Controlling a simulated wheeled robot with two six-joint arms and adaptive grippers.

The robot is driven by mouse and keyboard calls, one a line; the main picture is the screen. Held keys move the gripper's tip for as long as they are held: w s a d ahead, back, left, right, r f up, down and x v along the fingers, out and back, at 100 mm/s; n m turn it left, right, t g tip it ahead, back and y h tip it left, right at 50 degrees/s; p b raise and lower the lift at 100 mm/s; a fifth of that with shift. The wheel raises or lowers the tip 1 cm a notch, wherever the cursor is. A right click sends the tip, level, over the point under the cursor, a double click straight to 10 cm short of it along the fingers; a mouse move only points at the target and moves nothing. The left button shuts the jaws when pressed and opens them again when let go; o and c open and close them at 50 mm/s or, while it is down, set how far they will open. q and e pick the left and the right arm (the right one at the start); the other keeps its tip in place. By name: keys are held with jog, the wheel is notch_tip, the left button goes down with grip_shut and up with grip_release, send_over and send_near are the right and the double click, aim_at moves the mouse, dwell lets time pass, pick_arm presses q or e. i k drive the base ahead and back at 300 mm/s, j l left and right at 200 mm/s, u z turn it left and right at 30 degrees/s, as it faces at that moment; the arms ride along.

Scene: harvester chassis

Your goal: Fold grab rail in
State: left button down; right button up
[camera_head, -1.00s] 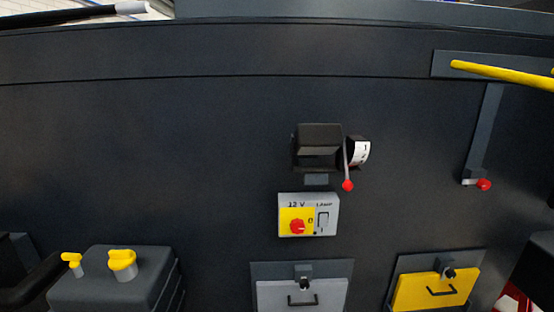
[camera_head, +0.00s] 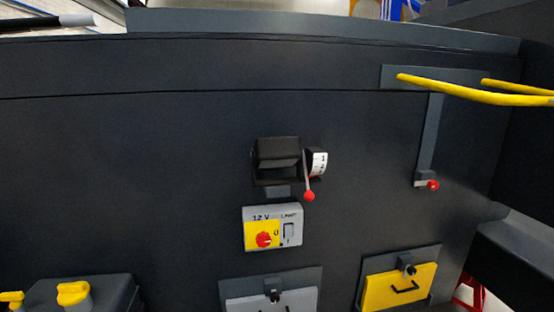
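The yellow grab rail (camera_head: 460,93) sticks out from a grey mounting plate (camera_head: 391,76) at the upper right of the dark chassis panel. Two yellow bar ends meet the plate, and the rail runs off the right edge of the view. Below the plate a grey vertical strip (camera_head: 430,135) runs down to a small bracket with a red knob (camera_head: 433,185). Neither of my grippers shows in the head view.
Mid-panel are a black lever unit with a red knob (camera_head: 309,196) and a 12 V switch box (camera_head: 272,228). Below are a grey hatch (camera_head: 270,295) and a yellow hatch (camera_head: 398,284). Yellow caps (camera_head: 73,294) sit lower left. A dark beam (camera_head: 515,262) juts in at right.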

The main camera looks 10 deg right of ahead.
aim_at(541, 97)
jog(key=z, duration=1.55)
